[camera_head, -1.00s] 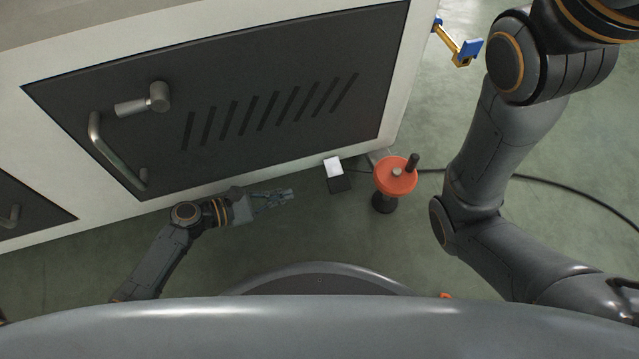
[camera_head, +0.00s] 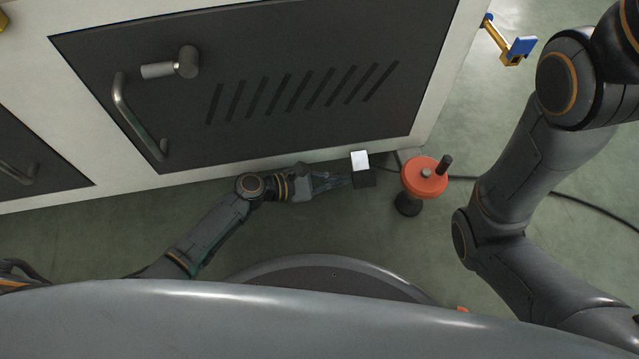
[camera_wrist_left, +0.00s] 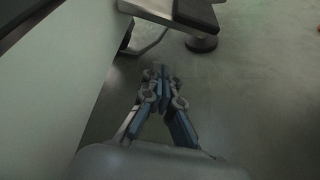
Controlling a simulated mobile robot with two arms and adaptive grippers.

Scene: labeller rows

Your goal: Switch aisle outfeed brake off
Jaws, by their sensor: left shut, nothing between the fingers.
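No label names the brake, so I cannot tell for certain which part it is. A small block with a white face and a black face (camera_head: 362,178) sits low by the cabinet's lower edge. My left gripper (camera_head: 343,181) is shut and empty, its tips just left of this block; whether they touch it is unclear. In the left wrist view the closed fingers (camera_wrist_left: 160,75) point toward a pale and black block (camera_wrist_left: 185,13) at the top. A red handwheel (camera_head: 424,178) with a black knob stands right of the block. My right gripper is out of view.
The cabinet door (camera_head: 250,85) has vents, a bar handle (camera_head: 138,120) and a metal knob lever (camera_head: 170,65). A yellow valve with a blue handle (camera_head: 521,46) juts out at the upper right. A black cable (camera_head: 570,193) crosses the floor.

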